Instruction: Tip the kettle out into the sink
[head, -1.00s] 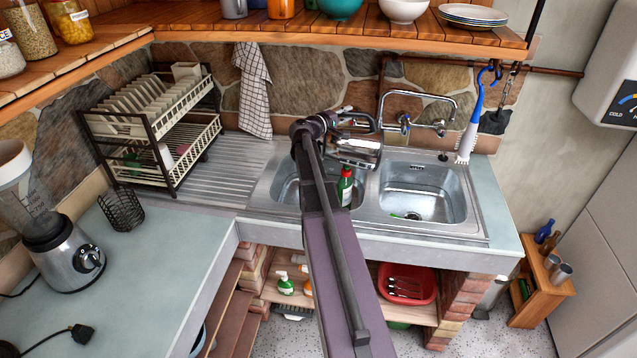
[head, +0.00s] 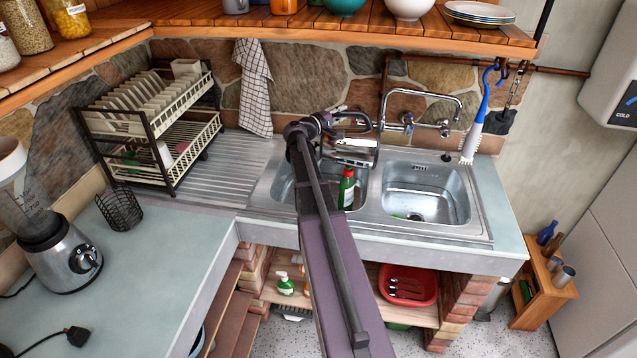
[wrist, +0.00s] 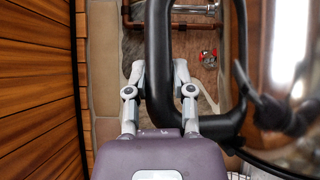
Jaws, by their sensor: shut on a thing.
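The kettle (head: 348,154) is shiny metal with a black loop handle (head: 368,122). My gripper (head: 328,121) is shut on the handle and holds the kettle in the air over the back of the left basin. In the wrist view the handle (wrist: 158,45) passes between the fingers of my gripper (wrist: 160,80), and the blurred metal body (wrist: 298,75) is at the right. The kettle looks tilted; its spout and any pouring are not clear. The steel sink (head: 478,222) has two basins. My arm hides part of the left basin.
The tap (head: 425,95) rises behind the basins at the right. A wooden shelf (head: 350,38) runs above.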

